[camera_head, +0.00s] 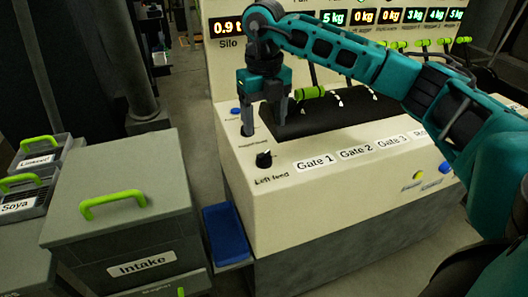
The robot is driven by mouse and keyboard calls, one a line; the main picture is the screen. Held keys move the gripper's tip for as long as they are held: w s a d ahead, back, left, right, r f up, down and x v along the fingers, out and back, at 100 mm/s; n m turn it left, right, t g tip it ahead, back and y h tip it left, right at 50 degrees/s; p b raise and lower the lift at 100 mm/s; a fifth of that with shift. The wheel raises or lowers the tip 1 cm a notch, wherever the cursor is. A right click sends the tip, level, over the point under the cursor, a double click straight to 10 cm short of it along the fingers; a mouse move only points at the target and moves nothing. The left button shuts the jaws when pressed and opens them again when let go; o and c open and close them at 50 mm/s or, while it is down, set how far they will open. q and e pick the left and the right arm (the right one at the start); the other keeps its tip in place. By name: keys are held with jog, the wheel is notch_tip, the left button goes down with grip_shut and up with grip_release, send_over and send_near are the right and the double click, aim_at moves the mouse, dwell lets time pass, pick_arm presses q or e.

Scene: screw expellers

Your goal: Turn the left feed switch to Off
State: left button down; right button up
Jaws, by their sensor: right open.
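The left feed switch (264,159) is a small black knob on the sloping cream panel (258,215), above the label "Left feed". I cannot read its exact setting. My right gripper (265,127) is open and points down at the left end of the panel. It is just behind the left feed switch, apart from it in the picture, with nothing seen between its fingers. Its left finger covers part of the panel near a small label that is too blurred to read. My left gripper is out of view.
Green-handled levers (311,92) rise from a black recess behind the Gate labels. A blue button (235,111) is left of my gripper. A grey Intake box (125,225) with a green handle and a blue tray (226,234) stand left of the panel.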

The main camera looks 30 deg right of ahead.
aim_at(264, 153)
notch_tip(264, 153, down, 10)
jog(key=shift+r, duration=0.25)
jog(key=shift+c, duration=0.3)
jog(key=c, duration=1)
jog(key=shift+n, duration=0.4)
jog(key=n+b, duration=0.1)
jog(key=n, duration=0.4)
jog(key=n+b, duration=0.1)
jog(key=n, duration=0.3)
jog(key=shift+n, duration=1)
jog(key=shift+r, duration=0.1)
